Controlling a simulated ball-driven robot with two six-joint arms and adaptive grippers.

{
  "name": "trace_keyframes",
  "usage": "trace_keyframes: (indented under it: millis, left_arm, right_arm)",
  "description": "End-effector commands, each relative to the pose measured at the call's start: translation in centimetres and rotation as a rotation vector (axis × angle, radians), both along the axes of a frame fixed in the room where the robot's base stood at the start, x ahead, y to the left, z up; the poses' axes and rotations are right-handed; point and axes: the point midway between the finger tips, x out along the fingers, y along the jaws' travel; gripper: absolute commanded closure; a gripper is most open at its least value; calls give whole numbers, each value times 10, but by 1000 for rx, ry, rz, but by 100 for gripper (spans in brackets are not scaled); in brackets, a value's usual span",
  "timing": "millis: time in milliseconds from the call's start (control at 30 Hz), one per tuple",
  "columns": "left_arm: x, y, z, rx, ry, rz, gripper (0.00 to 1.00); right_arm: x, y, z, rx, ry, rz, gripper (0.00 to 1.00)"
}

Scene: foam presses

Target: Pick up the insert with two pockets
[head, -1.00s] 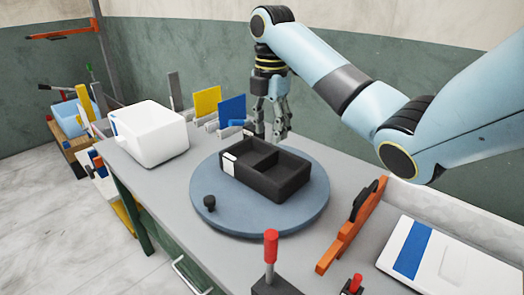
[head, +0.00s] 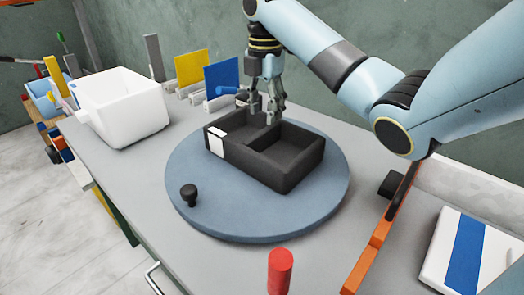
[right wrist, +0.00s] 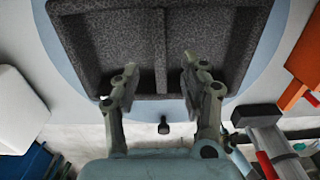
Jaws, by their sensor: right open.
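The black insert with two pockets (head: 285,170) lies on a round blue-grey turntable (head: 200,213) in the head view. A white label is on its left end. A divider separates the pockets. My right gripper (head: 263,115) points down at the insert's back edge, with its fingers open and empty. In the right wrist view the insert (right wrist: 120,50) fills the top, and the open fingers of the right gripper (right wrist: 158,85) sit either side of the line of the divider. I cannot tell whether they touch the foam. My left gripper is not in view.
A white bin (head: 125,108) stands left of the turntable, with yellow (head: 190,67) and blue (head: 221,76) panels behind. A black knob (head: 188,194) is on the turntable's front left. A red handle (head: 280,270) rises in front. An orange bar (head: 372,250) and white-blue case (head: 470,255) lie right.

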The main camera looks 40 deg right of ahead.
Motion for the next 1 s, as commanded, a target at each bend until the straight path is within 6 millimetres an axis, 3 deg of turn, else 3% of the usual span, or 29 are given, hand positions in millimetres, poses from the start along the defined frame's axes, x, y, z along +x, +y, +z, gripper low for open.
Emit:
trace_keyframes:
  millis: [33,500,800,1000]
  left_arm:
    - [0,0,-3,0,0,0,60]
    - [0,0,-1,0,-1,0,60]
    - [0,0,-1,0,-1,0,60]
    - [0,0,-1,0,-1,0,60]
  right_arm:
    - [-1,1,-13,2,4,-1,56]
    - [-1,-2,-75,2,2,1,56]
    - [0,-2,-80,0,0,1,56]
    - [0,-2,-80,0,1,1,81]
